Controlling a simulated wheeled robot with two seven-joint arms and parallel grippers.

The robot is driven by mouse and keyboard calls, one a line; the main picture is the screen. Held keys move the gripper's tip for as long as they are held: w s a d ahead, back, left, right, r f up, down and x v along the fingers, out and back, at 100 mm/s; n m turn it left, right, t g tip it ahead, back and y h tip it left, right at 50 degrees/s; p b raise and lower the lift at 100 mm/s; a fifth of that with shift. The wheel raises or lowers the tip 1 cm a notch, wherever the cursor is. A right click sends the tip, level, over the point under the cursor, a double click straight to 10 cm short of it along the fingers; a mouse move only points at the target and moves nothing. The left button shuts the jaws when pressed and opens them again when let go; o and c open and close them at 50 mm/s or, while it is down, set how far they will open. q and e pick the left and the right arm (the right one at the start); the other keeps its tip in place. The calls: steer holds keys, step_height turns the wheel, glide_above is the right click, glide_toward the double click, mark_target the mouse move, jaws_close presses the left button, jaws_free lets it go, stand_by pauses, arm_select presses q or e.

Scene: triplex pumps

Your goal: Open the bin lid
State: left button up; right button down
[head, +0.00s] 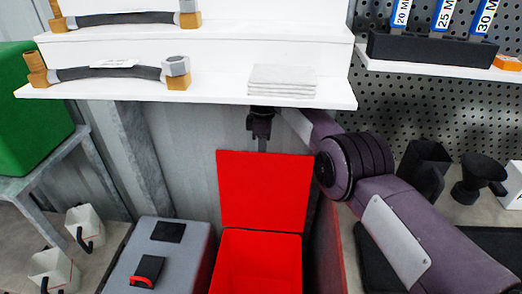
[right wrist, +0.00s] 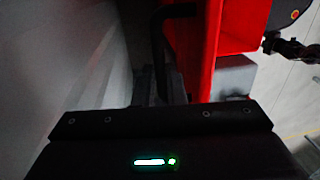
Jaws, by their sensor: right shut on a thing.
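The red bin (head: 257,262) stands at the lower middle of the head view, with its top open. Its red lid (head: 265,190) stands nearly upright at the back of the opening. My right gripper (head: 262,142) is just above and behind the lid's top edge, below the white shelf, pointing down. It is shut on a dark bar-like handle (right wrist: 160,45), seen in the right wrist view beside the red bin (right wrist: 232,25). The exact grip is dark and partly hidden behind the lid. My left gripper does not show in the head view.
The white shelf (head: 200,92) with hoses and folded cloths (head: 283,80) hangs close above my right gripper. A grey box (head: 165,245) stands left of the bin. Black holders (head: 425,165) and a pegboard (head: 440,110) are at the right.

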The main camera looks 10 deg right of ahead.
steer(key=shift+s+f, duration=0.2)
steer(key=shift+f, duration=0.3)
steer(key=c, duration=1.5)
jaws_free()
steer(key=shift+w, duration=0.2)
steer(key=shift+r, duration=0.15)
steer(key=shift+r, duration=0.1)
